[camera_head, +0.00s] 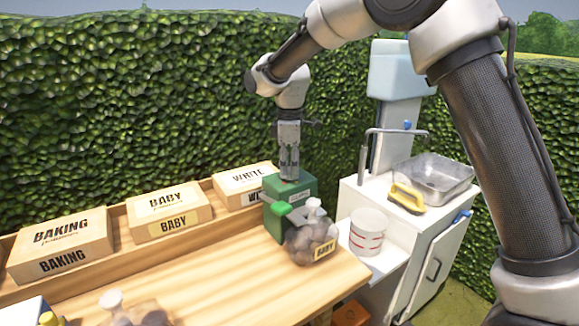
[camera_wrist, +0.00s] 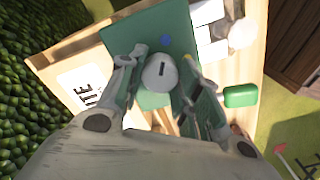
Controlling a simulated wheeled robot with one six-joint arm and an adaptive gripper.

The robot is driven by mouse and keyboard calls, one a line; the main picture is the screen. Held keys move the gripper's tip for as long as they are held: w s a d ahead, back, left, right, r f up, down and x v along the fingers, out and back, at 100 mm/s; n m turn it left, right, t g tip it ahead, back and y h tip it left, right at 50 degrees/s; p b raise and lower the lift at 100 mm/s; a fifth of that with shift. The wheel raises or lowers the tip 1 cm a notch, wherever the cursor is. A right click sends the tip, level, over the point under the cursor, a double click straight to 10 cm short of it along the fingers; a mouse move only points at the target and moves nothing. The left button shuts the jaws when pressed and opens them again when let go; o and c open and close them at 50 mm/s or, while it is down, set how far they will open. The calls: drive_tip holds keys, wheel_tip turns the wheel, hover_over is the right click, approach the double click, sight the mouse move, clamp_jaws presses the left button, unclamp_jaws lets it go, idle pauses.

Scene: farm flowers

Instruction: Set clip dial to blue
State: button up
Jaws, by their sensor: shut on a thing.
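The clip dial (camera_wrist: 160,72) is a round, pale grey knob with a dark slot, on top of a green box. The slot runs nearly along the picture's vertical. A blue dot (camera_wrist: 166,41) on the box lies just beyond the dial, roughly in line with the slot. In the head view the green box (camera_head: 302,186) stands at the right end of the wooden bench, and the dial is hidden there by my gripper (camera_head: 289,174), which points straight down onto it. In the wrist view my gripper (camera_wrist: 158,85) has a finger on each side of the dial and is shut on it.
A clear bag labelled BABY (camera_head: 303,247) stands right in front of the green box. Cartons marked BAKING (camera_head: 62,240), BABY (camera_head: 168,209) and WHITE (camera_head: 243,183) line the back. A white cabinet (camera_head: 421,235) with a sink stands right. A hedge rises behind.

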drive_tip(key=o, duration=1)
drive_tip(key=shift+o, duration=0.2)
drive_tip(key=shift+r, duration=0.1)
wheel_tip(320, 180, up, 12)
